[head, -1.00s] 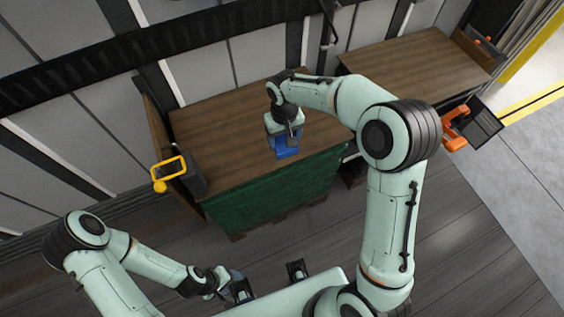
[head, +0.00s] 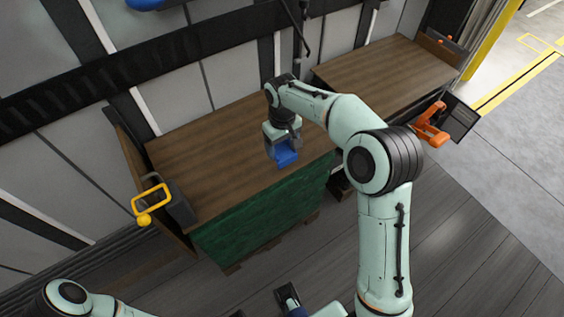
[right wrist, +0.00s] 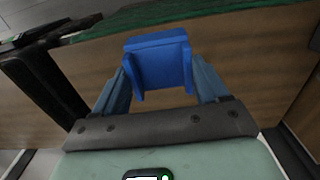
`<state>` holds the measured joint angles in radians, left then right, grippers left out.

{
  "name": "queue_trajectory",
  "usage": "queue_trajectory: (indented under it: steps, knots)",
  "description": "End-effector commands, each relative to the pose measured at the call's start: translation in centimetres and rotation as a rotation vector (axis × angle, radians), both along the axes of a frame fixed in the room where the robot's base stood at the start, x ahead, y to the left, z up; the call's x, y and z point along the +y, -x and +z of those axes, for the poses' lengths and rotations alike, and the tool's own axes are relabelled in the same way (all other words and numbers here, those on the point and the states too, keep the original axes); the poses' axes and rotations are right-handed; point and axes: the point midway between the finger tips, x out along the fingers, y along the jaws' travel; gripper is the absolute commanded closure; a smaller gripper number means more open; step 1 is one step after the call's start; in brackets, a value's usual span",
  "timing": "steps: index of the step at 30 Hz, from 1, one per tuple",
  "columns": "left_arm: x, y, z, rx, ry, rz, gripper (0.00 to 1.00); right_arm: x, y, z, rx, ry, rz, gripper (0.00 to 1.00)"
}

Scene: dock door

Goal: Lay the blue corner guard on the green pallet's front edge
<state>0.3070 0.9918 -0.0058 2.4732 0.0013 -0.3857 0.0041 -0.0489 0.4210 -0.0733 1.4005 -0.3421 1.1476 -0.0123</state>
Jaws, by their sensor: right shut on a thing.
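The blue corner guard (head: 285,157) is held by my right gripper (head: 283,146) over the brown top of the green pallet, near its front edge. The pallet's green front face (head: 262,212) hangs below that edge. In the right wrist view the guard (right wrist: 160,62) sits between both fingers of the right gripper (right wrist: 160,88), its two flanges showing. The pallet's green face (right wrist: 205,18) crosses the top of that view. I cannot tell whether the guard touches the top.
A dark box with a yellow handle (head: 152,204) stands at the pallet's left end. A second brown-topped load (head: 385,70) is at the back right, with an orange clamp-like thing (head: 432,124) near it. Grey floor (head: 470,200) is clear at right.

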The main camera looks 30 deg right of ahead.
Motion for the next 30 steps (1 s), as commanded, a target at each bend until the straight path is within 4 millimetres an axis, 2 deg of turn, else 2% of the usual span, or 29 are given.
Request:
queue_trajectory:
  steps: [3,8,16,30]
  knots:
    - [0.0,0.1,-0.2,0.001,0.0,0.0,0.39,0.0,0.0,-1.7,0.001,0.0,0.0,0.57]
    - [0.0,0.1,-0.4,0.001,0.0,0.001,0.39,0.0,0.0,-2.9,0.001,0.0,-0.001,0.57]
    - [0.0,0.0,-0.8,-0.004,-0.001,0.001,0.39,0.0,0.0,-7.4,0.002,0.0,-0.002,0.57]
    - [0.0,-0.1,-0.9,-0.007,-0.002,0.002,0.39,0.0,0.0,-8.3,-0.001,0.0,-0.001,0.57]
